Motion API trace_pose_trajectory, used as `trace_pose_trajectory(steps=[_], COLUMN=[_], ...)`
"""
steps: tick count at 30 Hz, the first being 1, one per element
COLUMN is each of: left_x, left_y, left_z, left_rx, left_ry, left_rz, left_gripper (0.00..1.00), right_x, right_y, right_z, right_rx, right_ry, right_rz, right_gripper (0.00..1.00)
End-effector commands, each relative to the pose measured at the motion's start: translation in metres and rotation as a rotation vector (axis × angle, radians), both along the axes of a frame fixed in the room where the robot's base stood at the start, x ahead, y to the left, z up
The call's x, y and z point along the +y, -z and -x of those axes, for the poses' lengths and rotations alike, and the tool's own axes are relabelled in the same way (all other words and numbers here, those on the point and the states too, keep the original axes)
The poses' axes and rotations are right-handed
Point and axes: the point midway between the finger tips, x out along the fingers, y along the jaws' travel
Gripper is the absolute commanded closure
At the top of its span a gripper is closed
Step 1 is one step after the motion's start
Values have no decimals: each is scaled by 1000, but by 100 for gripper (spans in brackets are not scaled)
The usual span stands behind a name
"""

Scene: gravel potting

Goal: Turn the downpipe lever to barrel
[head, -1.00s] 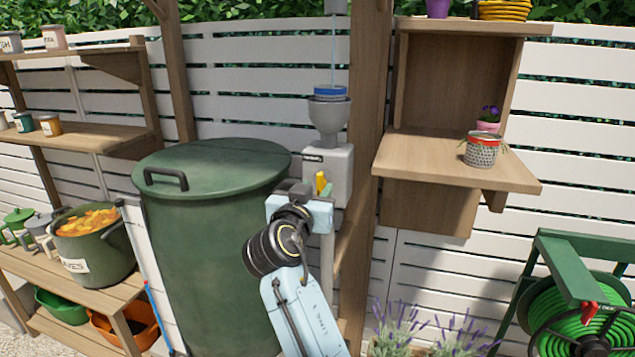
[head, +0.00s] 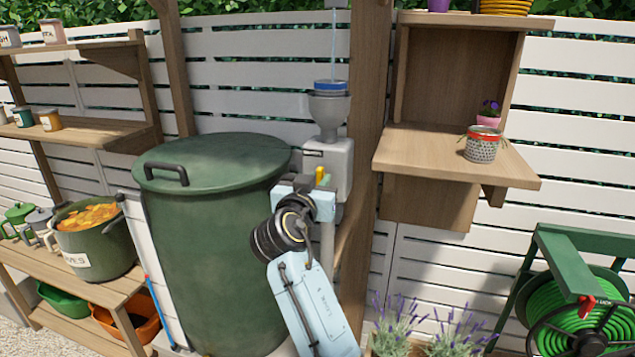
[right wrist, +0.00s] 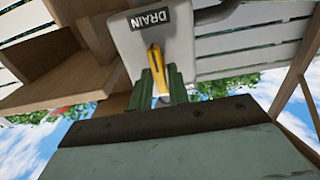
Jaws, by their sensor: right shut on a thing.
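The downpipe diverter is a grey box (head: 340,160) below a grey funnel (head: 329,112), beside the wooden post. Its yellow lever (head: 320,175) shows just above my right gripper (head: 304,183). In the right wrist view the lever (right wrist: 156,62) lies between the green fingers of my right gripper (right wrist: 160,78), which are shut on it. A DRAIN label (right wrist: 147,27) is on the box face near the lever. Any barrel label is not visible. The green lidded barrel (head: 215,250) stands left of the box. My left gripper is not in view.
A wooden shelf unit (head: 430,157) with a speckled tin (head: 482,146) is to the right. A green hose reel (head: 585,290) and lavender (head: 430,335) stand lower right. A bench (head: 95,292) with a large pot (head: 95,245) is left.

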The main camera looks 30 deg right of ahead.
Motion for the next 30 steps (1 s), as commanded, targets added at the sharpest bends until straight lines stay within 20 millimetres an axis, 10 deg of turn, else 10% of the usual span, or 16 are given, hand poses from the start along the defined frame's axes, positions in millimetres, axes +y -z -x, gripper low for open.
trace_pose_trajectory(steps=[30], left_x=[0], left_y=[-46], left_z=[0], left_rx=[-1], left_ry=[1], left_rz=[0], left_gripper=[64], right_x=[3], right_y=[-1], right_z=[-3], right_rx=[591], right_ry=[-1], right_rz=[506], right_gripper=[100])
